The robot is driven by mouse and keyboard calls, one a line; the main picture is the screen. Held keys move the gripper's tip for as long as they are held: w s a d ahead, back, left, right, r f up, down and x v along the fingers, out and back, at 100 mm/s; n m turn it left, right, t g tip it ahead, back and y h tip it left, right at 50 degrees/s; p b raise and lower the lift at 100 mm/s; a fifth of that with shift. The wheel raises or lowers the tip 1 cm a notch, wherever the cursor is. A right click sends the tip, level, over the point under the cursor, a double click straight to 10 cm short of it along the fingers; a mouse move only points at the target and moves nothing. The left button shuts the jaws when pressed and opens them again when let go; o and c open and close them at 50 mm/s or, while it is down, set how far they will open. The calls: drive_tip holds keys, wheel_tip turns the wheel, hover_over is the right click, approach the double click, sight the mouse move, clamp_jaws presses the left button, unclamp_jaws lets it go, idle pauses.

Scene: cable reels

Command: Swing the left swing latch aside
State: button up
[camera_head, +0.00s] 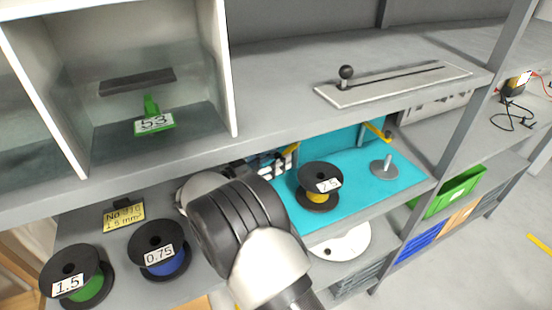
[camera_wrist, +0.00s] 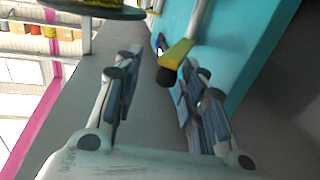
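The left swing latch (camera_head: 293,149) is a yellow arm at the upper left edge of the turquoise bay, partly hidden by my arm. In the wrist view the yellow latch with a dark end (camera_wrist: 178,54) shows ahead, its dark end in the gap between the fingers, nearer the right finger. Contact cannot be told. My gripper (camera_wrist: 162,62) is open, with nothing held. It also shows in the head view (camera_head: 262,165), mostly hidden behind my wrist. A second yellow latch (camera_head: 377,131) is at the bay's right.
A black reel marked 75 (camera_head: 319,188) stands in the turquoise bay (camera_head: 350,192), close to my gripper. A grey disc with a peg (camera_head: 384,169) is at its right. Reels marked 0.75 (camera_head: 159,249) and 1.5 (camera_head: 76,276) stand at left. A shelf (camera_head: 270,95) lies above.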

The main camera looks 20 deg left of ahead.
drive_tip(key=v, duration=1.2)
